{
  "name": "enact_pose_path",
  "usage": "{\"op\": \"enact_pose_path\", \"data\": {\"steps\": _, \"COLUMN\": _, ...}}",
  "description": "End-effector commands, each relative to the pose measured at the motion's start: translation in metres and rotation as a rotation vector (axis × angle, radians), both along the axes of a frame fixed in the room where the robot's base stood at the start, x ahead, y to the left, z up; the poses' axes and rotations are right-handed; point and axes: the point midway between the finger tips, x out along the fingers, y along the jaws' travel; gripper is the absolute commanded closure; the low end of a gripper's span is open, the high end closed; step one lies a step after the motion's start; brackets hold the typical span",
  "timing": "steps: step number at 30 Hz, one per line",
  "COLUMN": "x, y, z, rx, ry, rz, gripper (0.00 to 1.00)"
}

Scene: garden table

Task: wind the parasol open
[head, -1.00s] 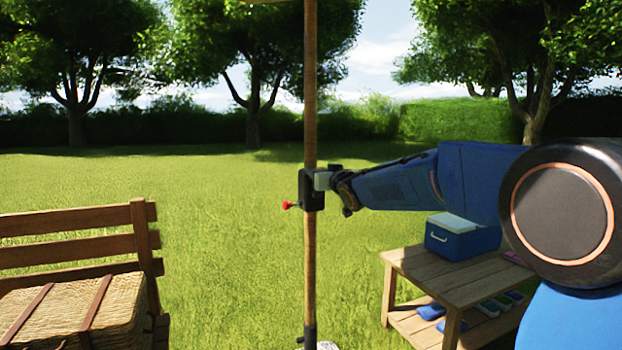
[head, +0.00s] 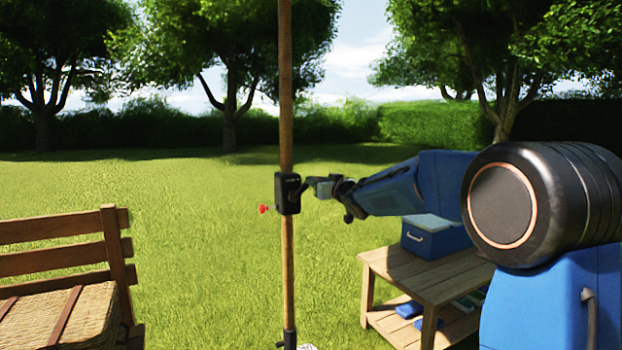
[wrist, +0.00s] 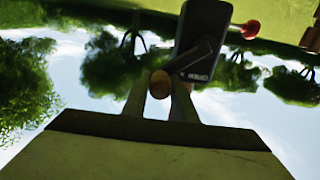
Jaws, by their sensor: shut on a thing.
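The parasol's wooden pole (head: 286,110) stands upright in the head view. A black winder housing (head: 287,193) is fixed on it, with a red knob (head: 263,208) on its left side. My gripper (head: 316,187) is just right of the housing. In the wrist view the housing (wrist: 205,35) and red knob (wrist: 251,29) show above my gripper (wrist: 160,95). A dark crank arm (wrist: 203,60) runs from the housing to a round wooden crank handle (wrist: 160,82), which sits between my fingers; they are shut on it. The canopy is out of view.
A slatted wooden bench (head: 62,252) with a wicker hamper (head: 70,315) stands at the left. A wooden table (head: 425,268) with a blue cool box (head: 435,235) stands at the right, below my arm. Open lawn lies behind the pole.

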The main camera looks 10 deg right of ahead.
Motion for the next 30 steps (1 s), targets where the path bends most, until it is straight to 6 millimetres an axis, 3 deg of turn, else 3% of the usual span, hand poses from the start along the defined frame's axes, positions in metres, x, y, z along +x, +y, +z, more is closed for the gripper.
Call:
{"op": "enact_pose_path", "data": {"steps": 6, "x": 0.004, "y": -0.012, "z": -0.024, "rx": -0.001, "ry": 0.006, "rz": 0.0, "gripper": 0.96}}
{"op": "enact_pose_path", "data": {"steps": 16, "x": 0.004, "y": -0.012, "z": -0.03, "rx": 0.0, "ry": 0.004, "rz": 0.002, "gripper": 0.96}}
{"op": "enact_pose_path", "data": {"steps": 30, "x": 0.004, "y": -0.01, "z": -0.081, "rx": 0.001, "ry": 0.004, "rz": 0.005, "gripper": 0.96}}
